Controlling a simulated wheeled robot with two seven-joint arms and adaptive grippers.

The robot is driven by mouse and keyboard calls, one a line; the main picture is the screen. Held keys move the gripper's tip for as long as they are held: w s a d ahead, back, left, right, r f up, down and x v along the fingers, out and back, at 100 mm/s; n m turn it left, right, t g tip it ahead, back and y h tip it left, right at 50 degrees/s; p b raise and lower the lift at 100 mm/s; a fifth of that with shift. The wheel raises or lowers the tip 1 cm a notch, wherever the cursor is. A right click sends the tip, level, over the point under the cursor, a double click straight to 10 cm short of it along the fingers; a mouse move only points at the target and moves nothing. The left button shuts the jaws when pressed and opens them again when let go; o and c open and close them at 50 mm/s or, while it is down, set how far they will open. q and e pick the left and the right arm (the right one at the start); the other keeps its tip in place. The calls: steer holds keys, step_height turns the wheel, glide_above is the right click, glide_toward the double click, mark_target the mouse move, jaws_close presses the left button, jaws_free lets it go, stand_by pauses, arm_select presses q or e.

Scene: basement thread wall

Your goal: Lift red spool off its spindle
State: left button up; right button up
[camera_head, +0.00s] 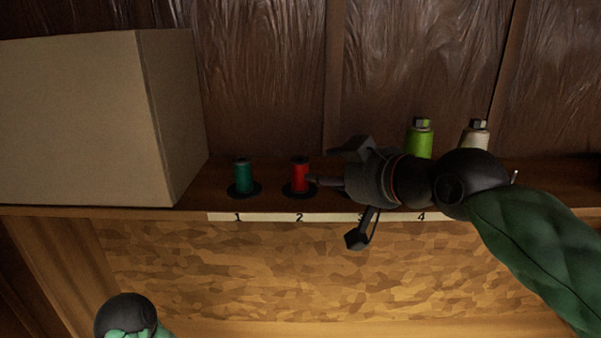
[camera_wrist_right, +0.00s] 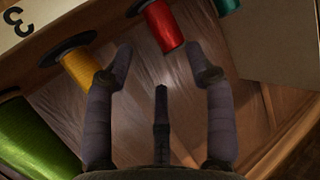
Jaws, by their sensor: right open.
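The red spool (camera_head: 300,175) stands upright on a dark round base on the shelf, above label 2. My right gripper (camera_head: 327,182) is just to its right, with its fingers spread and pointing left toward it. In the right wrist view the red spool (camera_wrist_right: 163,26) shows at the top, beyond the open, empty fingers (camera_wrist_right: 162,75). Whether a fingertip touches it, I cannot tell. The spindle inside the spool is hidden. My left gripper is not in view; only a rounded part of my left arm shows at the lower left.
A green spool (camera_head: 242,175) stands left of the red one, beside a large cardboard box (camera_head: 80,120). A yellow spool (camera_wrist_right: 80,68) is close to one finger. A lime spool (camera_head: 420,140) and a cream spool (camera_head: 475,132) stand to the right. A dark wall closes the back.

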mark_target(308, 171)
steer(key=p+x, duration=0.1)
steer(key=x, duration=0.6)
steer(key=shift+a, duration=0.1)
steer(key=shift+s, duration=0.25)
steer(key=c, duration=0.6)
